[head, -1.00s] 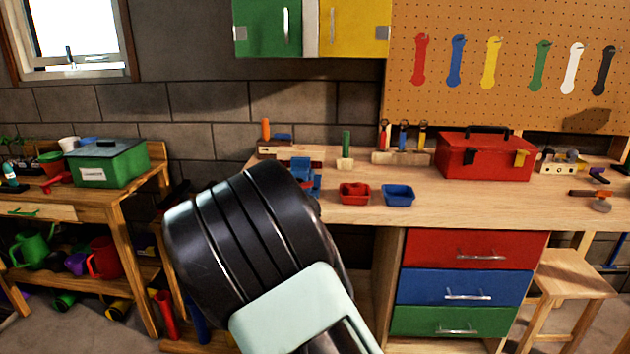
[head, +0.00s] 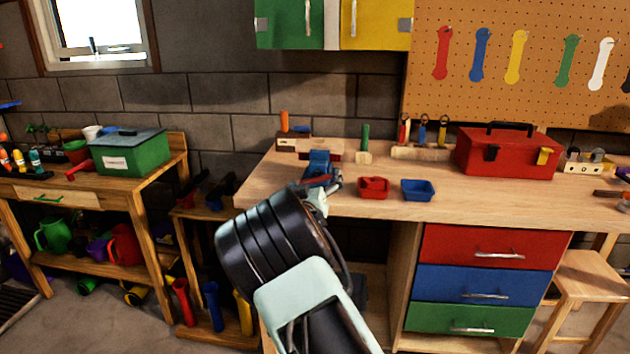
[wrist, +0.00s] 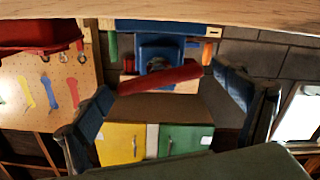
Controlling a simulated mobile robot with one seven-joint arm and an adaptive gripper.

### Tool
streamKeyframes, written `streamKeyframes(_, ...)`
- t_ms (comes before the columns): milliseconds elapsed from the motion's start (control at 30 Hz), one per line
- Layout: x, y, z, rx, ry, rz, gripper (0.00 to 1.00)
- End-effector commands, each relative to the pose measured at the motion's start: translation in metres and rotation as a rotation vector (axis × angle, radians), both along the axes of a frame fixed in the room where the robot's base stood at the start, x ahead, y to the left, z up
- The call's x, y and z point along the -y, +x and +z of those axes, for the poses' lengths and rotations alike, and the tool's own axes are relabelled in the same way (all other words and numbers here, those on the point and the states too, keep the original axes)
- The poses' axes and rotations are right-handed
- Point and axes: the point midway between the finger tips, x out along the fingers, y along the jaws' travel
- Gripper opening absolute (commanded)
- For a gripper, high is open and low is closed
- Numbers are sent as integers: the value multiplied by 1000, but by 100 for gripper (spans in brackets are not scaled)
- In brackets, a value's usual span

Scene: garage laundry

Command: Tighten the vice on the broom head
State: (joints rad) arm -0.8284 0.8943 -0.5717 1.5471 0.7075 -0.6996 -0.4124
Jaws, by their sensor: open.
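The blue vice (head: 320,167) sits at the left front part of the workbench. A red bar (wrist: 160,78) lies crosswise on its near side and stands out in the wrist view, with the blue vice body (wrist: 160,50) behind it. Pale wood shows behind the bar, but I cannot tell which piece is the broom head. My gripper (head: 318,202) is just in front of the vice in the head view, partly hidden by my own wrist. In the wrist view my gripper (wrist: 168,105) is open and empty, its two dark fingers wide apart either side of the bar, not touching it.
A red tray (head: 373,188) and a blue tray (head: 418,190) stand right of the vice. A red toolbox (head: 505,153) is further right. Small tools in a wooden rack (head: 420,152) stand behind. The bench front between trays and toolbox is clear.

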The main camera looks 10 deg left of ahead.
Motion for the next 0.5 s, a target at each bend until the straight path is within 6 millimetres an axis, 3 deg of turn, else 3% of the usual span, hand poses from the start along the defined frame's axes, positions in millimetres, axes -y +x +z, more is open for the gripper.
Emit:
streamKeyframes(400,1,6,0,-1,0,0,90)
streamKeyframes(500,1,6,0,0,0,0,79)
